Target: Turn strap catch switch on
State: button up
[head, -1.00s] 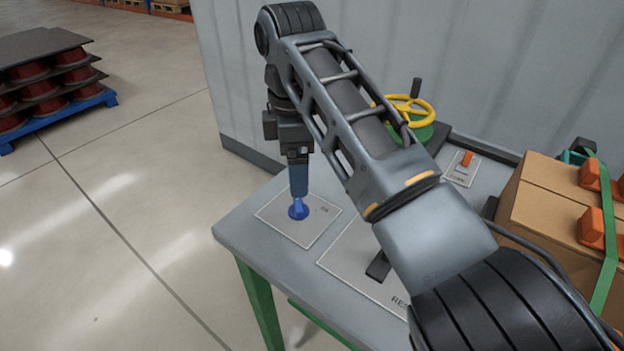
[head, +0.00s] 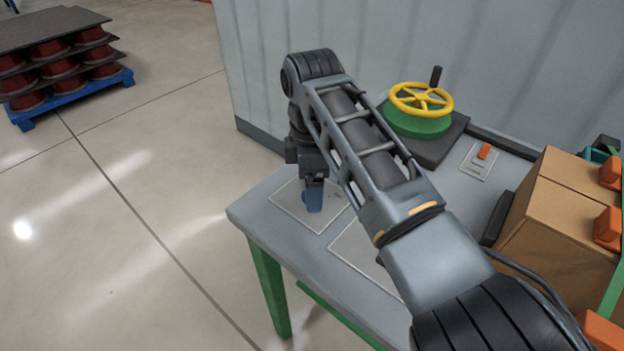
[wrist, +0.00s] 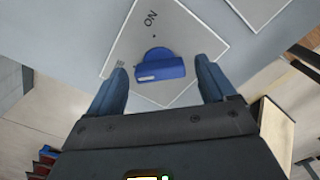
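A blue knob (wrist: 160,67) with a raised bar grip sits on a pale square plate (wrist: 185,32). The plate, lettered ON beside a small dot mark, also lies on the near left corner of the bench in the head view (head: 285,208). My gripper (wrist: 162,70) points down at the knob, its two blue fingers apart, one on each side of the bar with a narrow gap at both. In the head view my gripper (head: 313,203) is low over the plate and hides most of the knob. Part of the lettering is hidden by the fingers.
A yellow handwheel on a green base (head: 421,100) and a small orange toggle on a plate (head: 483,152) stand toward the back of the bench. A cardboard box (head: 560,210) with orange pieces and a green strap is at right. A corrugated wall (head: 400,40) stands behind.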

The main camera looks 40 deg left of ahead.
jog(key=c, duration=1)
jog(key=shift+r+m+p, duration=0.1)
jog(key=shift+m+p, duration=0.2)
jog(key=shift+p, duration=0.1)
jog(key=m+p, duration=0.2)
jog(key=m, duration=0.1)
jog(key=shift+r, duration=0.1)
jog(key=m+p, duration=0.2)
jog(key=m, duration=0.3)
jog(key=shift+p, duration=0.4)
jog(key=m+p, duration=0.1)
jog(key=m, duration=0.3)
jog(key=shift+m, duration=0.4)
jog(key=m+p, duration=0.1)
jog(key=m, duration=0.3)
jog(key=shift+m, duration=0.3)
